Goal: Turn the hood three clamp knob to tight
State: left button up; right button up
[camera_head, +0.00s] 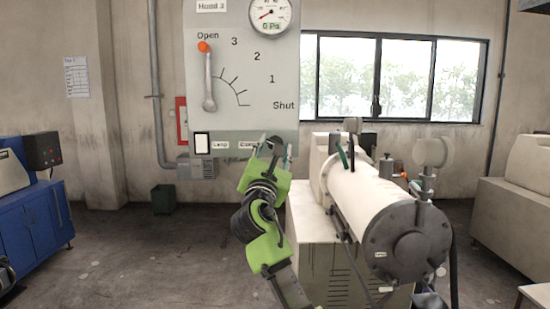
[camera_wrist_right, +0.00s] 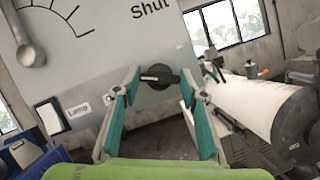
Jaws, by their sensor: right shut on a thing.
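The hood three panel (camera_head: 255,115) is a light grey plate with a "Hood 3" label at the top. The black clamp knob (camera_wrist_right: 158,76) shows in the right wrist view, low on the panel face, with its bar lying roughly level in that tilted picture. My right gripper (camera_head: 274,147) is at the panel's lower right edge; in the right wrist view its fingers (camera_wrist_right: 160,82) are on either side of the knob, shut on it. In the head view the gripper hides the knob and part of its label. My left gripper is not in view.
A lever (camera_head: 209,80) with an orange end points at "Open" on the panel. A white lamp switch (camera_head: 202,144) sits left of the knob, and a gauge (camera_head: 270,15) above. A cream cylindrical mill (camera_head: 370,200) stands close right of my arm. Blue cabinets (camera_head: 35,210) stand left.

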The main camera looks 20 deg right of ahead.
jog(key=shift+a+r+m+g+h, duration=0.1)
jog(key=shift+m+g+h, duration=0.2)
jog(key=shift+m+g, duration=1.45)
jog(key=shift+a+r+m+g+h, duration=0.1)
jog(key=shift+m+g+h, duration=0.15)
jog(key=shift+m, duration=3.05)
jog(key=shift+r+m+g+h, duration=0.1)
jog(key=shift+m+g+h, duration=0.55)
jog(key=shift+m, duration=1.9)
jog(key=shift+g+y, duration=0.25)
jog(key=shift+y, duration=0.25)
jog(key=o, duration=1.1)
jog(key=shift+o, duration=0.2)
jog(key=v, duration=0.7)
jog(key=shift+a, duration=0.2)
